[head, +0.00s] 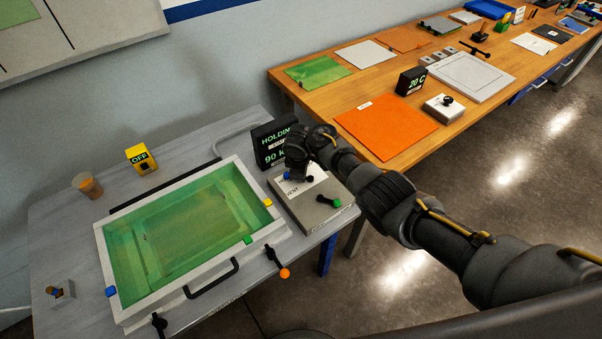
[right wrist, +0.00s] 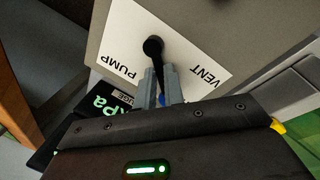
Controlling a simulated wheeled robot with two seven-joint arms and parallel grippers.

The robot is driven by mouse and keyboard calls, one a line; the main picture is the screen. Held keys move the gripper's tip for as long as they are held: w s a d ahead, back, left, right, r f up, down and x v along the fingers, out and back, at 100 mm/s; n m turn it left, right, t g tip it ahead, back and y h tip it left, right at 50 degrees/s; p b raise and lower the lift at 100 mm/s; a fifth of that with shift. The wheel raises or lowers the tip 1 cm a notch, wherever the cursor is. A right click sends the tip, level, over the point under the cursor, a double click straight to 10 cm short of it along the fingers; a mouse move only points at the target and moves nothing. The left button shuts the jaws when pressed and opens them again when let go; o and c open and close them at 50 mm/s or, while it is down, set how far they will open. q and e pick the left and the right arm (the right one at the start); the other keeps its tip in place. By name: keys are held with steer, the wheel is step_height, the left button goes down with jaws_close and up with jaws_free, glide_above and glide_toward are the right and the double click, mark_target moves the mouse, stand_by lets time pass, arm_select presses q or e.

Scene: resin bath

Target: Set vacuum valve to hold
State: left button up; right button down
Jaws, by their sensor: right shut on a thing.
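The vacuum valve box (head: 316,212) is a grey block with a white label plate, at the right end of the bath bench. In the right wrist view its label (right wrist: 190,75) reads PUMP on the left and VENT on the right. The black valve handle (right wrist: 153,47) points down the picture between these words, its blue end between my fingers. My right gripper (right wrist: 161,88) is shut on this handle; the gripper (head: 292,168) also shows over the box in the head view. Any mark under the gripper is hidden. The display (head: 272,143) reads HOLDING and 90 k, partly covered. My left gripper is out of view.
A second lever with a green knob (head: 334,202) is on the box's front. The bath (head: 118,285) of green liquid stands left, with an orange-knobbed lever (head: 284,273) at its front. A yellow OFF box (head: 141,158) and a cup (head: 87,186) stand behind it.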

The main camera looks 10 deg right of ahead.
steer(key=c, duration=1.5)
jaws_free()
steer(key=r+p, duration=0.1)
steer(key=r, duration=0.2)
steer(key=s+r+p, duration=0.1)
steer(key=r, duration=0.3)
steer(key=s+r, duration=0.1)
steer(key=r, duration=0.2)
steer(key=shift+a+r+p, duration=0.3)
steer(key=shift+a+p, duration=0.05)
steer(key=shift+p, duration=0.05)
